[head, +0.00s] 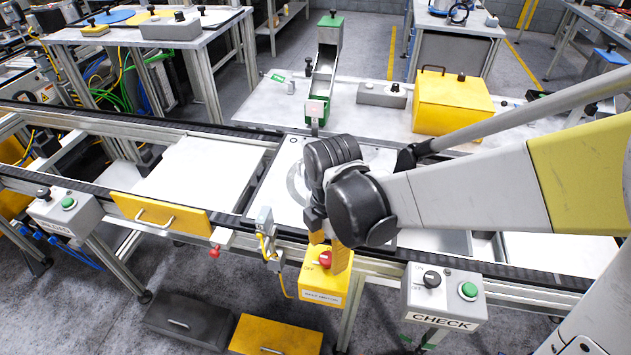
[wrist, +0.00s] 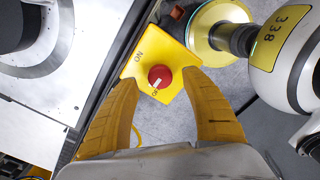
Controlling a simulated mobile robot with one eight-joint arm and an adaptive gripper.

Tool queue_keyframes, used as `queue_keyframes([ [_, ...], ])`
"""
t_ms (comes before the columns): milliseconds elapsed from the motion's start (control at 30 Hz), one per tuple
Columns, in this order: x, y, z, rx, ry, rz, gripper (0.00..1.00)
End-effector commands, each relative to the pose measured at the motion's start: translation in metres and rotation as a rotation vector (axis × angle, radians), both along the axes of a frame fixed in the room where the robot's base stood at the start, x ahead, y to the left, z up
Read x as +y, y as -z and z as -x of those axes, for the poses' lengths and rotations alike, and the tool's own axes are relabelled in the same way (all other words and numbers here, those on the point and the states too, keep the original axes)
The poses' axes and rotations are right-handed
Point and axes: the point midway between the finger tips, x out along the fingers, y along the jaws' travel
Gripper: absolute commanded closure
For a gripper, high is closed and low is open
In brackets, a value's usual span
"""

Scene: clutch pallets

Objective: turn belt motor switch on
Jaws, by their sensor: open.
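The belt motor switch is a yellow box (head: 318,284) with a red knob (head: 325,259), below the front rail of the conveyor in the head view. In the wrist view the yellow box (wrist: 180,58) shows its red knob (wrist: 160,77), with "ON" printed at the upper left. A white mark on the knob points down toward lettering at its lower edge, which is hard to read. My gripper (wrist: 160,80) is open, its yellow fingers on either side of the knob with gaps visible. In the head view my gripper (head: 329,256) is over the box and partly covers it.
A grey CHECK box (head: 443,297) with a black knob and green button stands to the right. Another grey box (head: 64,213) is at the far left. A small sensor bracket (head: 265,222) sits just left of my gripper. The conveyor rail (head: 190,222) runs behind the switch.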

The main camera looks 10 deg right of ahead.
Motion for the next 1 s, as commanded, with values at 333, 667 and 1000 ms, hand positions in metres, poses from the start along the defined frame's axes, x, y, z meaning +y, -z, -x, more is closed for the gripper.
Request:
queue_keyframes([
  [333,0.0,0.025,0.0,-0.001,0.001,0.0,0.45],
  [667,0.0,0.025,0.0,-0.001,0.001,0.0,0.89],
  [1000,0.0,0.025,0.0,-0.001,0.023,0.0,1.0],
])
